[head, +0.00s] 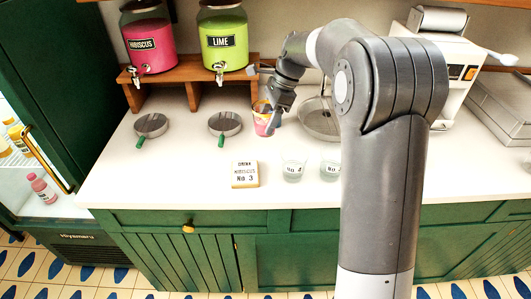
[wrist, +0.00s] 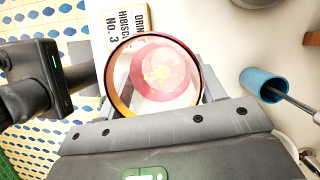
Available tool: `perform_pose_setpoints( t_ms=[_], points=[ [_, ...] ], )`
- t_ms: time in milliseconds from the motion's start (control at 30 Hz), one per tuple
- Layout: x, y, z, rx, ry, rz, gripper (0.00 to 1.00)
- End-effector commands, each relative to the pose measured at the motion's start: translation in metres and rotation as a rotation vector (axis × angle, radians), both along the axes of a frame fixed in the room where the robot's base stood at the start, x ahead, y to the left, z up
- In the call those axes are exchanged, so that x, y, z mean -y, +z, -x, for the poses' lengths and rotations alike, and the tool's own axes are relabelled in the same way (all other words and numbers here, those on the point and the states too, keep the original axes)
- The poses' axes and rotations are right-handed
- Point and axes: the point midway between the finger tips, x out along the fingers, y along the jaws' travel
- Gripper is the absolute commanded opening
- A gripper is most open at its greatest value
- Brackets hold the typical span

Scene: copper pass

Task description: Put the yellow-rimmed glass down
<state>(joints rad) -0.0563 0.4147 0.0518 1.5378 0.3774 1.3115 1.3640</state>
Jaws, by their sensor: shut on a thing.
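The yellow-rimmed glass (head: 261,123) holds pink liquid and is at the counter's middle, in front of the drink dispensers. My gripper (head: 271,113) is shut on it. In the wrist view I look down into the glass (wrist: 153,75); its round rim shows yellow-orange in part, and there are pale yellow bits in the pink. Grey fingers show on both sides of it. The glass looks upright. I cannot tell whether its base touches the white counter (head: 180,172) or is just above it.
A card (head: 245,174) reading Hibiscus No 3 lies at the counter's front, with two clear glasses (head: 292,170) (head: 330,170) to its right. Two green-handled round pans (head: 151,125) (head: 225,124) are left of my gripper. Counter between card and pans is clear.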

Motion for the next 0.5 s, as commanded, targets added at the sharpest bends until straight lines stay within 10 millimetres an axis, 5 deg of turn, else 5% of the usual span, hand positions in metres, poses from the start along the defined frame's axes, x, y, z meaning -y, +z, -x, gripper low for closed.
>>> perform_pose_setpoints(
  t_ms=[500],
  points=[
    [-0.001,-0.071,0.002,-0.004,0.008,-0.001,0.30]
  ],
)
